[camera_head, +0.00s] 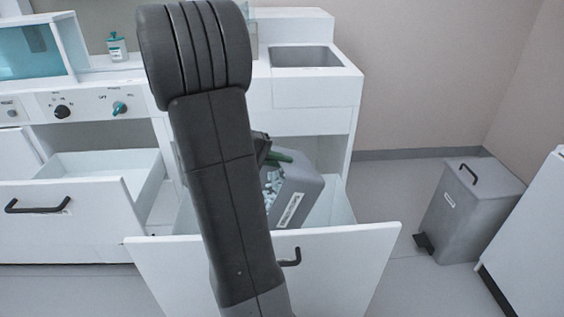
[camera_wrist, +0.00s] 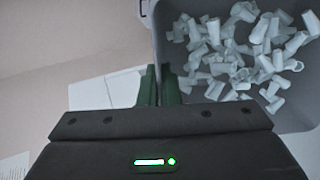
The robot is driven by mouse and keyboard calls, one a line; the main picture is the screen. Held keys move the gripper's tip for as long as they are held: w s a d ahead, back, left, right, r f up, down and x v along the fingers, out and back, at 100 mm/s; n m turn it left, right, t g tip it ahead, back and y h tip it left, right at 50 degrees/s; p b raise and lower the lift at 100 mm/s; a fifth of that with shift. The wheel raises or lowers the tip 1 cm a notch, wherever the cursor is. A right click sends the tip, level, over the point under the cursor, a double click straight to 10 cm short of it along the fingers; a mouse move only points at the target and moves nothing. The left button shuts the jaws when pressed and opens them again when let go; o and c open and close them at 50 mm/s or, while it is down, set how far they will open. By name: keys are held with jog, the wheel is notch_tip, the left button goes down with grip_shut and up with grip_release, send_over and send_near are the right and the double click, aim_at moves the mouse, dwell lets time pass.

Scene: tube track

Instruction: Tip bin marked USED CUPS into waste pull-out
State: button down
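The grey bin (camera_head: 306,188) with a white label (camera_head: 290,210) is tilted over the open waste pull-out (camera_head: 345,262), its mouth turned toward the left. The label is too small to read. White cups (camera_head: 271,186) show in its mouth, and many cups (camera_wrist: 262,45) lie inside it in the wrist view. My gripper (camera_head: 282,156) has green fingers on either side of the bin's wall; in the wrist view my gripper (camera_wrist: 160,86) is shut on that rim. My arm hides the left part of the bin and much of the pull-out's inside.
An open drawer (camera_head: 100,165) stands to the left, below a panel with knobs (camera_head: 90,105). A sink (camera_head: 305,57) is behind the pull-out. A grey pedal bin (camera_head: 470,212) stands at the right beside a white cabinet (camera_head: 535,240). Floor between is clear.

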dwell(0.6)
jog(key=shift+a+f+h+b, duration=0.1)
jog(key=shift+a+h+b, duration=0.25)
jog(key=shift+b, duration=0.35)
jog(key=shift+s+a+r+h+b, duration=0.15)
jog(key=shift+a+r+h+b, duration=0.2)
jog(key=shift+h, duration=0.2)
jog(key=shift+s+a+r+t+h+b, duration=0.1)
jog(key=shift+a+r+t+h+b, duration=0.1)
jog(key=shift+a+h+b, duration=0.25)
jog(key=shift+s+a+r+t+h+b, duration=0.15)
jog(key=shift+a+t+h+b, duration=0.1)
jog(key=shift+h+b, duration=0.3)
jog(key=shift+w, duration=0.1)
